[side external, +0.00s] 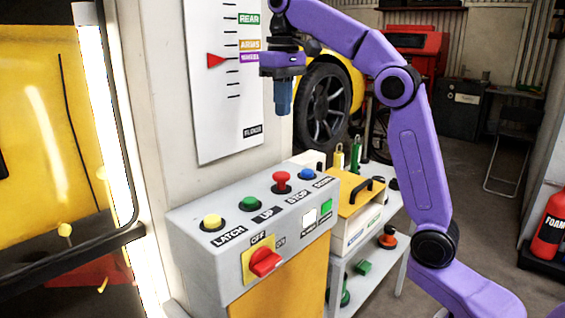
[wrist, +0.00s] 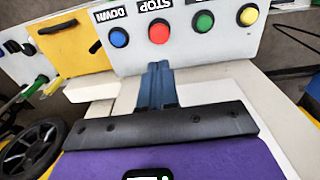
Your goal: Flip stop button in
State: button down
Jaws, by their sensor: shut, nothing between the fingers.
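The red stop button (side external: 282,181) sits on top of the grey control box (side external: 208,262), by its STOP label. It stands up on a stem, taller than the other buttons. In the wrist view the red button (wrist: 159,32) lies just beyond my fingertips. My gripper (side external: 284,108) points down, shut and empty, well above the box in the side view. It also shows in the wrist view (wrist: 160,68), with the blue fingers together and apart from the button.
Blue (side external: 306,174), green (side external: 250,202) and yellow (side external: 212,221) buttons flank the red one. A red rotary switch (side external: 265,261) is on the box front. A wall chart (side external: 226,90) hangs behind. A yellow-topped case (side external: 352,205) stands on the shelf at right.

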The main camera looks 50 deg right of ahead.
aim_at(283, 175)
jog(key=shift+d, duration=0.1)
dwell(0.3)
notch_tip(283, 175, down, 14)
jog(key=shift+w, duration=0.1)
dwell(0.7)
jog(key=shift+f, duration=1.4)
jog(key=shift+r, duration=0.1)
notch_tip(283, 175, up, 15)
jog(key=shift+r, duration=0.1)
dwell(0.5)
